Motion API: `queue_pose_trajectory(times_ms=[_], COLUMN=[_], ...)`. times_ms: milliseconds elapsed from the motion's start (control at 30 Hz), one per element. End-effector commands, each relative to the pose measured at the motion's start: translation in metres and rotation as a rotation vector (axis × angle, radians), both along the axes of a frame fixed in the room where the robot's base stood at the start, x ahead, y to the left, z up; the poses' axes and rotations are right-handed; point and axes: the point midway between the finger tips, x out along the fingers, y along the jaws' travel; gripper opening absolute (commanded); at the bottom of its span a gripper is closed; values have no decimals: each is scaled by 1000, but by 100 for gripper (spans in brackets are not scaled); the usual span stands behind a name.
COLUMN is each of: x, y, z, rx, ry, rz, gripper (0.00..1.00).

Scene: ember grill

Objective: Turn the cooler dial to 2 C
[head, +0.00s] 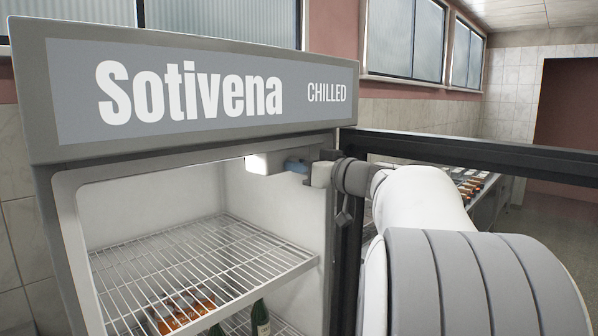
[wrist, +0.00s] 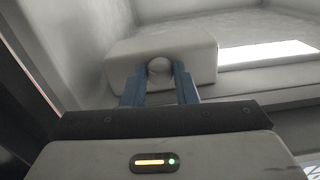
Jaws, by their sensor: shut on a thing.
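The cooler (head: 45,120) stands with its door open, and its sign reads "Sotivena CHILLED". A pale box-shaped housing (head: 266,163) is fixed high inside the cooler, near the top right. It also shows in the wrist view (wrist: 120,65), with a round pale dial (wrist: 160,67) on its face. My gripper (wrist: 160,85) has its two blue fingers on either side of the dial and is shut on it. In the head view, my gripper (head: 296,166) reaches in from the right to the housing. No scale or number on the dial is readable.
A wire shelf (head: 215,255) crosses the cooler below, with bottles (head: 260,318) and an orange-brown item (head: 185,308) beneath it. The open door's dark frame (head: 480,152) extends right, behind my arm. A lit strip (wrist: 270,52) runs beside the housing.

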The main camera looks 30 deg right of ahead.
Motion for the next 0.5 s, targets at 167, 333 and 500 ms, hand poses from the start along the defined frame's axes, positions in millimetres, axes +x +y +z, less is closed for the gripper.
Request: queue_pose_trajectory(times_ms=[167,333,500], x=[-1,-1,-1], y=[0,1,1], z=[-5,-5,-4], rx=[108,251,403], ry=[37,88,144], rz=[0,-1,-1], gripper=[3,3,3])
